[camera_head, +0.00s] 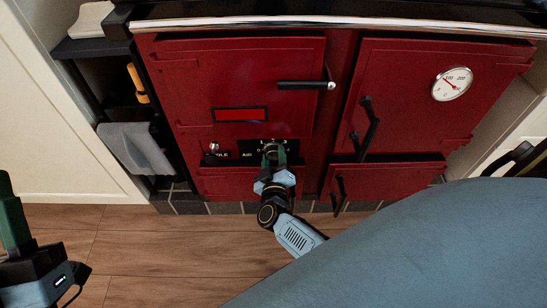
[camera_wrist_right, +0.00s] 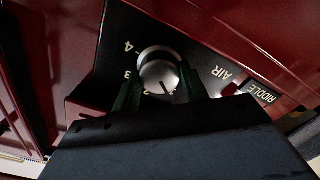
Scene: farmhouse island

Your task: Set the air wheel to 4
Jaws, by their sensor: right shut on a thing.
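The air wheel (camera_wrist_right: 158,70) is a round silver knob on a dark panel marked AIR, with numbers around it; a 4 and a 3 read at its left in the right wrist view. My right gripper (camera_head: 273,156) is at this panel on the red stove's lower front, its green fingers on either side of the wheel and shut on it. A small dark mark shows near the knob's lower edge, but I cannot tell surely which number it faces. My left gripper (camera_head: 14,222) is at the far left, away from the stove, only partly in view.
The RIDDLE label and a small knob (camera_head: 213,147) sit left of the wheel in the head view. Doors with black handles (camera_head: 370,125) and a dial thermometer (camera_head: 452,84) are to the right. A grey cloth (camera_head: 135,147) hangs at the left. The wooden floor in front is clear.

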